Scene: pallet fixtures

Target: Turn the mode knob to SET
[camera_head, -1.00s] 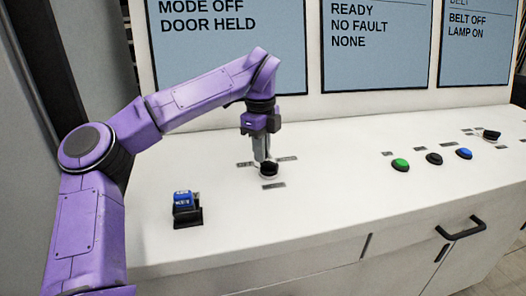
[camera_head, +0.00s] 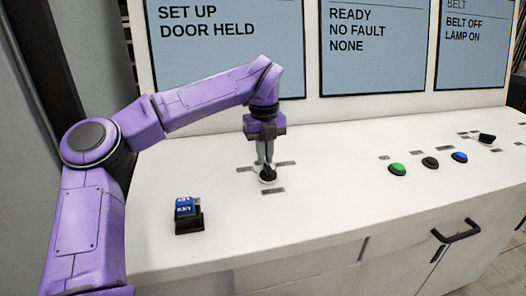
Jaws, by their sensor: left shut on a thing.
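The mode knob (camera_head: 268,176) is a small black knob on the white console top, with small grey label plates around it. My left gripper (camera_head: 266,164) points straight down over it and is shut on the knob. The fingers hide part of the knob, and the label plates are too small to read. The left screen (camera_head: 225,50) behind reads "SET UP" and "DOOR HELD". My right gripper is not in view.
A blue key-tagged block (camera_head: 186,205) sits in a black holder at the front left. Green (camera_head: 397,169), black (camera_head: 430,162) and blue (camera_head: 460,157) buttons and another black knob (camera_head: 487,138) are at the right. A black handle (camera_head: 457,230) sticks out from the console front.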

